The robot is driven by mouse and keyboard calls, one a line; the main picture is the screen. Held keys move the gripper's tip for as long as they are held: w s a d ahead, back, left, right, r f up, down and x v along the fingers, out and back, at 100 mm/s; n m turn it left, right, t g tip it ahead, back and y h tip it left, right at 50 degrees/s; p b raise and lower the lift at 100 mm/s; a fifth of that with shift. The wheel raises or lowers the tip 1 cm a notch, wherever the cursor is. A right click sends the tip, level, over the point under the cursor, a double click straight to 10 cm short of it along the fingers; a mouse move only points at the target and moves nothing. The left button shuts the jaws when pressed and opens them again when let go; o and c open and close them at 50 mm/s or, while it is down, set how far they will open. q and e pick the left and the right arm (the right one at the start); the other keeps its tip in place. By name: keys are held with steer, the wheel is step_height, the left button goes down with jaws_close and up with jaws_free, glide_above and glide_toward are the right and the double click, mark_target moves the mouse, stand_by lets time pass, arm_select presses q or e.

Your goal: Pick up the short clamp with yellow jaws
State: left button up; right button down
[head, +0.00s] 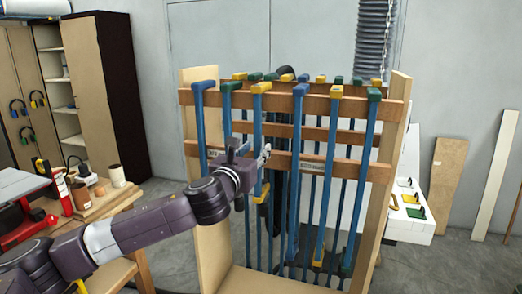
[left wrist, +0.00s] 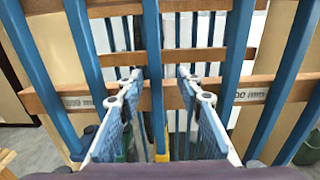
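The short clamp with yellow jaws hangs on the wooden rack, its upper jaw (head: 262,87) over the top rail and its lower yellow jaw (head: 263,194) just below the middle rail. My left gripper (head: 264,154) is in front of its blue bar, at middle-rail height. In the left wrist view the gripper (left wrist: 160,95) is open, with one blue finger on each side of the blue bar (left wrist: 153,65). Some yellow (left wrist: 162,148) shows low between the fingers. I cannot tell how deep the bar sits between them. My right gripper is not in view.
Other long blue-bar clamps hang close on both sides, with blue jaws (head: 203,86), green jaws (head: 374,95) and yellow jaws (head: 336,91). The rack's middle rail (head: 340,169) runs behind the bars. A workbench (head: 100,215) with tools stands at left.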

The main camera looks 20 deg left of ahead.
mark_target(256, 146)
arm_select(q)
steer(key=w, duration=0.1)
steer(key=w+p, duration=0.1)
steer(key=w, duration=0.1)
steer(key=shift+w+a, duration=0.1)
steer(key=shift+a, duration=0.15)
steer(key=shift+w+f+p, duration=0.1)
steer(key=shift+w+p, duration=0.3)
steer(key=shift+w, duration=0.4)
steer(key=shift+s, duration=0.1)
steer(key=shift+c, duration=0.6)
jaws_close()
